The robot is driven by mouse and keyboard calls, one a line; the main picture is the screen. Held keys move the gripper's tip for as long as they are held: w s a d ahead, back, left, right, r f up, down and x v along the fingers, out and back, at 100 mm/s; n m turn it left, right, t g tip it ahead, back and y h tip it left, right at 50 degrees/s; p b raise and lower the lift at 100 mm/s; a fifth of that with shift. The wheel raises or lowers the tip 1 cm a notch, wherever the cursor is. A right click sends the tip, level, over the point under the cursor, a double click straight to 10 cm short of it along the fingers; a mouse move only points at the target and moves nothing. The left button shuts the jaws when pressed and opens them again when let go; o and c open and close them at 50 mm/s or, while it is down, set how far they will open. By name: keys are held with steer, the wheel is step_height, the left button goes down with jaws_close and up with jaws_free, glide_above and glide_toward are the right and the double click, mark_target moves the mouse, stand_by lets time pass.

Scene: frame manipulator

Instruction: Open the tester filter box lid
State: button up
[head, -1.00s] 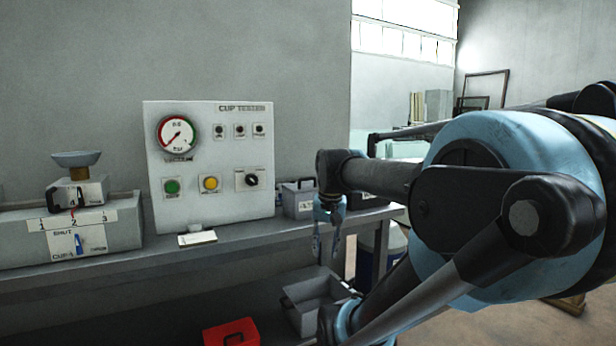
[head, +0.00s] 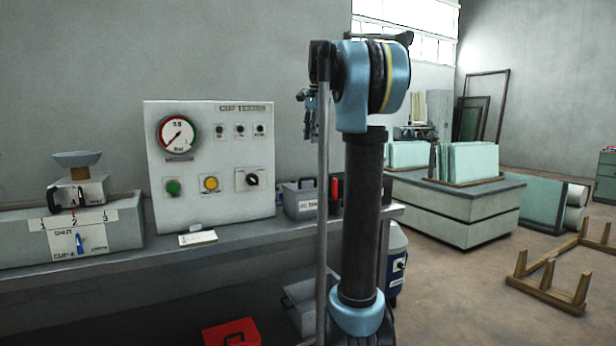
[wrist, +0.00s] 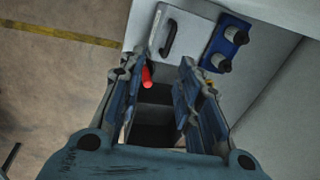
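A small grey box (head: 301,206) with a dark handle on top and a label on its front stands on the bench, right of the cup tester panel (head: 225,150). It looks like the filter box, and its lid looks closed; the label is too small to read. My gripper (head: 311,115) is raised above the bench end, partly hidden by my arm. In the wrist view my gripper (wrist: 156,70) is open, its two blue fingers apart with nothing held. Beyond the fingertips is a pale surface with a black handle (wrist: 169,38).
A dark open container (wrist: 155,118) with a red object (wrist: 146,77) shows between the fingers. A blue plate with two knobs (wrist: 226,42) lies to their right. A red box (head: 232,333) and grey bin (head: 305,312) sit below the bench (head: 120,275).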

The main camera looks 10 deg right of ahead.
mark_target(309, 178)
steer(key=shift+m, duration=0.4)
steer(key=w+f, duration=0.1)
steer(key=f, duration=0.4)
steer(key=w+f, duration=0.2)
steer(key=f, duration=0.3)
steer(key=w+f, duration=0.2)
steer(key=f, duration=0.3)
steer(key=shift+w+a+f, duration=0.25)
steer(key=shift+a+f, duration=0.05)
steer(key=shift+a, duration=0.1)
steer(key=shift+a, duration=0.1)
jaws_close()
